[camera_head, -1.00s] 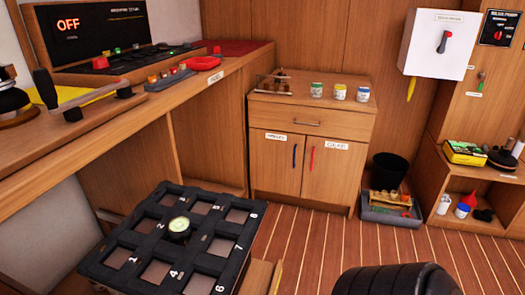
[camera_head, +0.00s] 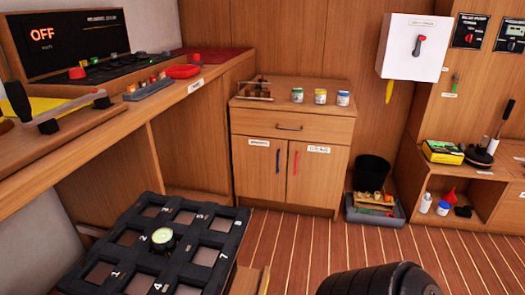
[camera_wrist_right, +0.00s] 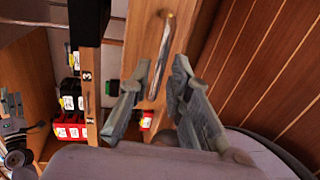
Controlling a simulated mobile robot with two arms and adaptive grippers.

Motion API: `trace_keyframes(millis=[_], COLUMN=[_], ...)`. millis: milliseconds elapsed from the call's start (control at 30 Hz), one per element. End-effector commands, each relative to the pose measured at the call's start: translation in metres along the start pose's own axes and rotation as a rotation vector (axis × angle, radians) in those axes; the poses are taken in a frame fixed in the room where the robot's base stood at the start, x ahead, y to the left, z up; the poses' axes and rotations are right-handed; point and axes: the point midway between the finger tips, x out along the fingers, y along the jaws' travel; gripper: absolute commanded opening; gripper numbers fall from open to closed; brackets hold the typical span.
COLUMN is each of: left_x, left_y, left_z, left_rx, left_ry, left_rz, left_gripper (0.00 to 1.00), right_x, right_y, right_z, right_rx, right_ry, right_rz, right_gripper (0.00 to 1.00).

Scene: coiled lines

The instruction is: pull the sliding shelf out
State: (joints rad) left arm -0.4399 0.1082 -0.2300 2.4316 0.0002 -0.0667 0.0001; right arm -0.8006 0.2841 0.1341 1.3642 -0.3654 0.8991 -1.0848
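In the right wrist view a wooden panel (camera_wrist_right: 140,30) carries a long metal bar handle (camera_wrist_right: 163,55); I cannot tell for sure that this is the sliding shelf. My right gripper (camera_wrist_right: 160,72) is open, its two grey fingers apart. The handle shows between the fingers; whether either finger touches it is unclear. My left gripper is in neither view.
A wooden cabinet (camera_head: 250,190) with a drawer and two doors stands at the back. A grey tray (camera_head: 353,213) and black bin (camera_head: 372,172) are right of it. The long counter (camera_head: 150,120) runs along the left. Plank floor (camera_head: 300,250) is open in the middle.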

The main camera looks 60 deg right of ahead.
Motion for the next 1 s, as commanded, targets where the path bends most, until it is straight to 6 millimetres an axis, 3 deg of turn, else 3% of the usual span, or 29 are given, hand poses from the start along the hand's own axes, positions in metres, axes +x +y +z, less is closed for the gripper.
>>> trace_keyframes(millis=[200, 400, 600, 1000], left_x=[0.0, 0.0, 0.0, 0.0], left_y=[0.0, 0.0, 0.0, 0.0], left_z=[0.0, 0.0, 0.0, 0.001], left_rx=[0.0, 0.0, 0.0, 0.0], left_ry=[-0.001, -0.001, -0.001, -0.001], left_rz=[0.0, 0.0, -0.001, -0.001], left_gripper=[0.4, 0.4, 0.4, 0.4], right_x=[-0.05, -0.079, -0.089, -0.088], right_y=[-0.001, -0.001, -0.001, -0.001], right_z=[0.0, 0.0, 0.0, 0.0], right_rx=[0.001, 0.0, -0.001, -0.001], right_ry=[-0.001, -0.001, -0.001, 0.0], right_rz=[-0.005, -0.004, -0.002, -0.002], right_gripper=[0.18, 0.18, 0.18, 0.18])
